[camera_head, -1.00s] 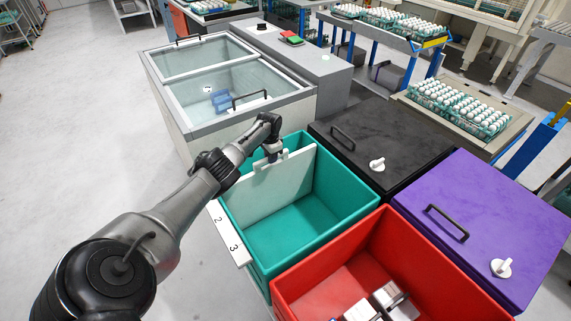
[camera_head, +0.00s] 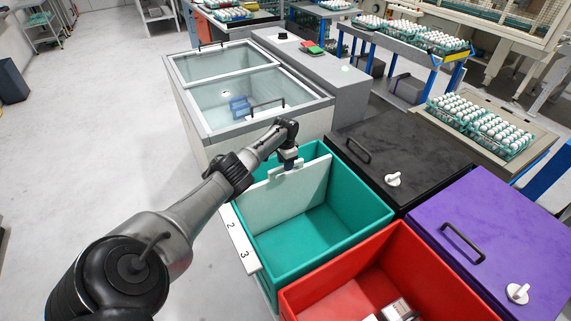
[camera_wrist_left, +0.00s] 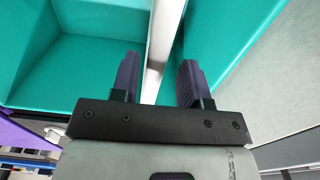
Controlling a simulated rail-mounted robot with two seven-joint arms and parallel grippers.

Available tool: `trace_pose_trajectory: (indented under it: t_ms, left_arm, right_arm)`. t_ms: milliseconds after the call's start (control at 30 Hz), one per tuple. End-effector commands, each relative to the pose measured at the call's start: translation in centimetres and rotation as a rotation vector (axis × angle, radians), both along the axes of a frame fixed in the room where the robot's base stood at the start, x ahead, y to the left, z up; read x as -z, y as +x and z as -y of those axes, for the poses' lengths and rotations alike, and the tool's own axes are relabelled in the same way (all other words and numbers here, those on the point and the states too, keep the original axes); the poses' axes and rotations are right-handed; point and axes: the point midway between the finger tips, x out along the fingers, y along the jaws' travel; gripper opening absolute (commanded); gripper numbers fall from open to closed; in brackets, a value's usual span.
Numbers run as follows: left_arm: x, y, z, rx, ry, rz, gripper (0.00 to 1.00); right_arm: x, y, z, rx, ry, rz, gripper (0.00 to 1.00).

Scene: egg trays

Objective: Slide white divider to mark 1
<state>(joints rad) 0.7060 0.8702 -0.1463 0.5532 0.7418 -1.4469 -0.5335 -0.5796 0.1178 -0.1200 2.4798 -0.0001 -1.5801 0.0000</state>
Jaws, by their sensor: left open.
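The white divider (camera_head: 287,203) stands upright across the teal bin (camera_head: 330,235), near the bin's far-left wall. My left gripper (camera_head: 290,162) is at the handle on the divider's top edge. In the left wrist view my left gripper (camera_wrist_left: 159,65) is open, with one finger on each side of the divider's white top edge (camera_wrist_left: 164,35). A white scale strip (camera_head: 239,240) on the bin's left rim shows marks 2 and 3. Mark 1 is not visible; my left arm passes over that end. My right gripper is out of view.
A red bin (camera_head: 355,275) with small items adjoins the teal bin in front. Black (camera_head: 415,150) and purple (camera_head: 480,215) lidded bins stand to the right. A glass-topped chest (camera_head: 215,75) is behind. The teal bin looks empty in front of the divider.

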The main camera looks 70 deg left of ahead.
Motion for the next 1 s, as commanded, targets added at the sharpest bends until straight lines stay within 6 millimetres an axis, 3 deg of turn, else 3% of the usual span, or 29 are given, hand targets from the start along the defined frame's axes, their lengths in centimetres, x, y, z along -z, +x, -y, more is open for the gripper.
trace_pose_trajectory:
  t_ms: [33,200,500,700,1000]
  left_arm:
    - [-1.5,0.0,-0.1,0.000,0.002,0.002,0.41]
    - [-5.0,0.0,-0.1,0.001,0.003,0.002,0.41]
    - [-9.9,0.0,0.0,0.000,0.003,0.001,0.41]
    - [-11.7,0.0,0.0,0.000,0.002,0.001,0.41]
    - [-12.3,-0.1,0.0,-0.001,0.001,0.000,0.41]
  right_arm:
    - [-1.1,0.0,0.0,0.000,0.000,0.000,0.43]
    - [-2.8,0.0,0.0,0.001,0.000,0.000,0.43]
    - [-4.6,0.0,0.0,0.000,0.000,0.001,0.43]
    - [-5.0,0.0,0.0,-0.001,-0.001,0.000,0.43]
    - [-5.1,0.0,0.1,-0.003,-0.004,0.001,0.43]
